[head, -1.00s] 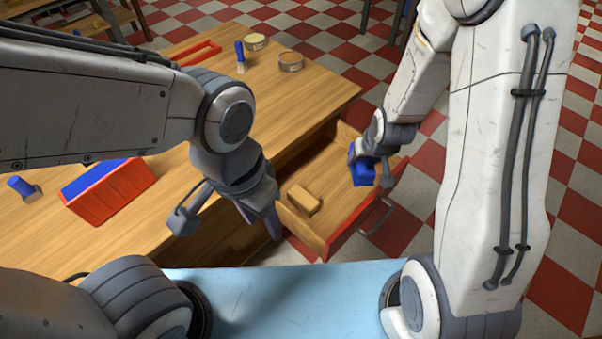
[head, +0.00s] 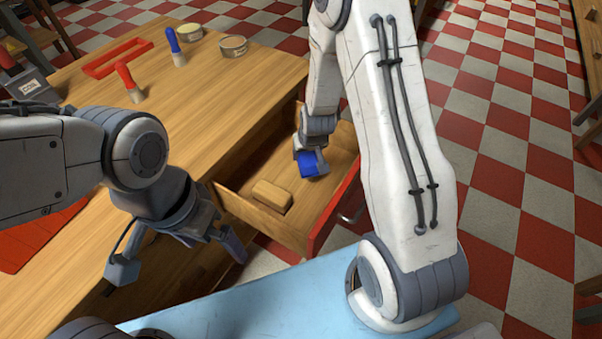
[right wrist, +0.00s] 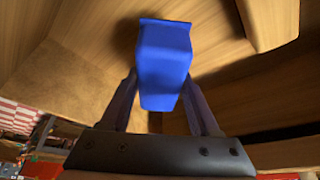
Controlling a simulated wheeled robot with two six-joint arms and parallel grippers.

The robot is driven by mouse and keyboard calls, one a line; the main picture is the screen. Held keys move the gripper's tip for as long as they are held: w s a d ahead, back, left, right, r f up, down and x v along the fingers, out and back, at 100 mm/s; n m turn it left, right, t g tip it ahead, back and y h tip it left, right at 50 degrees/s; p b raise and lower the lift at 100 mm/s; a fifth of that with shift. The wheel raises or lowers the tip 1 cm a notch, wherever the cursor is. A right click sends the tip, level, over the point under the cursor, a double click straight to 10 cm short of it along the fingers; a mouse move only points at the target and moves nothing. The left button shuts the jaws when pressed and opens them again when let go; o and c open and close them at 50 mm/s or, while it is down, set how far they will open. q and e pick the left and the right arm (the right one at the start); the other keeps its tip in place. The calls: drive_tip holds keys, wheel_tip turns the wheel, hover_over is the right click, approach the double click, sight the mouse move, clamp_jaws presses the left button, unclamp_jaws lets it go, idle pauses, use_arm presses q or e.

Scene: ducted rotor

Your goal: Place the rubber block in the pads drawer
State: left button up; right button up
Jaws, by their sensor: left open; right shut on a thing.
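The blue block (head: 307,163), which I take to be the rubber block, is held in my right gripper (head: 314,157). In the right wrist view the block (right wrist: 165,60) sits between the two fingers, with the wooden drawer inside behind it. The open drawer (head: 335,208) has a red front edge and a grey handle. The block is over or inside its right part; whether it touches the floor of the drawer I cannot tell. My left gripper (head: 212,243) is open and empty, in front of the table, left of the drawer.
A tan block (head: 272,196) lies in the drawer, left of the blue one. Checkered floor lies right of the drawer.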

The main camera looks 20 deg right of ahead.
drive_tip(key=shift+f+b, duration=0.4)
drive_tip(key=shift+f, duration=2.5)
drive_tip(key=shift+f, duration=0.15)
drive_tip(key=o, duration=1.2)
drive_tip(key=shift+r, duration=0.25)
drive_tip(key=p+v, duration=0.2)
drive_tip(key=v, duration=1)
